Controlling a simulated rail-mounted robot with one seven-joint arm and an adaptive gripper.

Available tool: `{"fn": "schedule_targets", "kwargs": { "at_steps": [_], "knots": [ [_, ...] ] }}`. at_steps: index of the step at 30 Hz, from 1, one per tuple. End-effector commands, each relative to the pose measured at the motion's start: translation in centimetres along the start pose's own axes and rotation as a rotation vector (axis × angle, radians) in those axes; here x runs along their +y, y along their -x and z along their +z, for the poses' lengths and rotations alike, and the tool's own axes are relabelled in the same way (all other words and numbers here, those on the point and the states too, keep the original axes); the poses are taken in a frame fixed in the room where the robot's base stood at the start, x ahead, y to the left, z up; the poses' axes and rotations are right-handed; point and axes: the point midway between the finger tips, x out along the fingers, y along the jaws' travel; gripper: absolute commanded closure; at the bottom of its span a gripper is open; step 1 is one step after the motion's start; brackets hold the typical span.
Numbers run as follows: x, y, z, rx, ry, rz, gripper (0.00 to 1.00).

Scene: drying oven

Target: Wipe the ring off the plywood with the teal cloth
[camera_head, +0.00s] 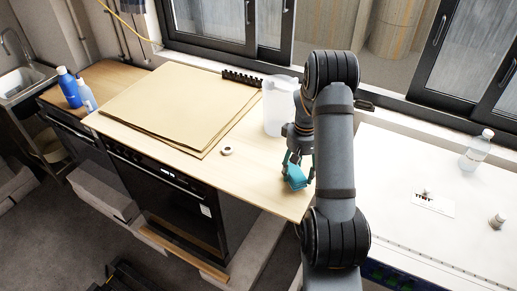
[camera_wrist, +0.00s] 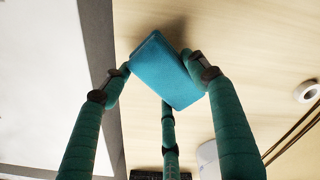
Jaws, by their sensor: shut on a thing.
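The teal cloth (camera_head: 295,178) is a folded block at the right end of the pale plywood top (camera_head: 265,187). My gripper (camera_head: 297,166) points down with its fingers closed on it. In the wrist view the cloth (camera_wrist: 166,72) sits between the fingertips of my gripper (camera_wrist: 165,80), over the plywood (camera_wrist: 250,45). I cannot tell whether the cloth touches the plywood. I cannot make out a ring mark on the plywood; my arm and the cloth hide part of it.
A white tape-like roll (camera_head: 227,151) lies left of the cloth. Brown sheets (camera_head: 180,100) cover the plywood's left part. A translucent jug (camera_head: 279,106) stands behind the gripper. A white worktop (camera_head: 440,235) with a clear bottle (camera_head: 476,150) lies right. Blue bottles (camera_head: 69,88) stand far left.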

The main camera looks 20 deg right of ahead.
Motion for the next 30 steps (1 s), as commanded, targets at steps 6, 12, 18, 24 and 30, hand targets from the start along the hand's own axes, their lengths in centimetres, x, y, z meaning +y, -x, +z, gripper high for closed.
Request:
{"fn": "schedule_targets", "kwargs": {
  "at_steps": [6, 12, 18, 24, 30],
  "knots": [
    [-0.2, 2.5, -0.2, 0.004, 0.006, 0.002, 0.62],
    [-0.3, 4.3, -0.3, 0.004, 0.008, 0.002, 0.62],
    [-0.5, 6.0, -0.3, 0.004, 0.01, 0.001, 0.62],
    [-0.6, 6.5, -0.3, 0.003, 0.01, 0.001, 0.62],
    [-0.6, 6.4, -0.3, 0.004, 0.01, 0.001, 0.62]
  ]
}}
